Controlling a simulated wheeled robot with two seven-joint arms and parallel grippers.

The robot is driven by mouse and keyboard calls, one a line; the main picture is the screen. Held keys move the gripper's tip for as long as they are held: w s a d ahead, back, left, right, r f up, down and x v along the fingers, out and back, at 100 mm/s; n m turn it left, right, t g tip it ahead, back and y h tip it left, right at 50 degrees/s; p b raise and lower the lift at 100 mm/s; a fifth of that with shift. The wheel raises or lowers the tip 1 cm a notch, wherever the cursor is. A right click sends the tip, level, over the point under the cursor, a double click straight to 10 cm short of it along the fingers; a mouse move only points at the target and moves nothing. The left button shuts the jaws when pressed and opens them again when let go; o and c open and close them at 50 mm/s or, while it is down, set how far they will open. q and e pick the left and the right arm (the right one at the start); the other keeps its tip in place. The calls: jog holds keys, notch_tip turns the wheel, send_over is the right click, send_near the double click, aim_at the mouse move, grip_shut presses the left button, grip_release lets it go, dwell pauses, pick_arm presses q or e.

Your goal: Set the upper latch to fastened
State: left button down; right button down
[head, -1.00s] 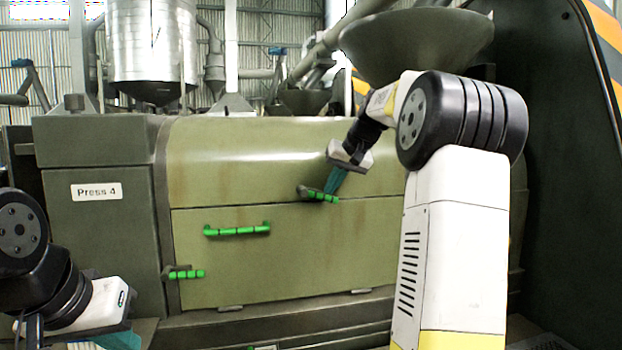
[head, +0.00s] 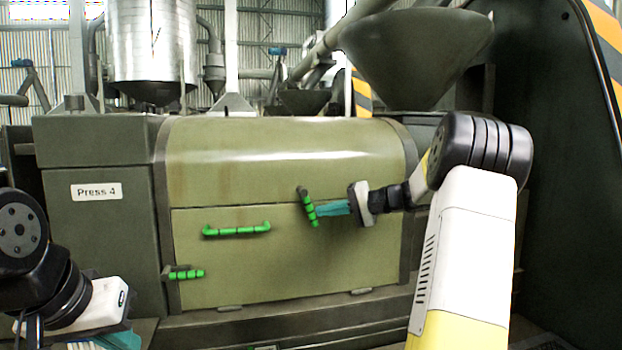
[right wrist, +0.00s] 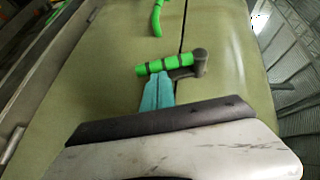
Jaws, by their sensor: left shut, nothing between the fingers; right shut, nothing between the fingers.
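The upper latch (head: 309,208) has a green ribbed handle on a dark pivot at the seam above the door of the press. The handle hangs steeply down from the pivot, tilted slightly right, across the seam onto the door. My right gripper (head: 323,208) is shut and empty, with its teal fingertips against or very near the handle's right side. In the right wrist view, the fingertips (right wrist: 157,80) are at the green handle (right wrist: 163,66), and the pivot (right wrist: 201,62) is to its right. My left gripper (head: 122,341) is shut at the lower left, away from the press door.
A green door handle (head: 237,230) sits left of the upper latch. A lower latch (head: 187,274) lies horizontal at the door's left edge. A ledge (head: 280,316) runs below the door, and a hopper (head: 417,50) stands above right.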

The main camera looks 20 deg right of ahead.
jog(key=shift+a+f+m+t+y, duration=0.6)
jog(key=shift+a+f+y, duration=0.25)
jog(key=shift+a+y, duration=0.2)
jog(key=shift+a, duration=0.15)
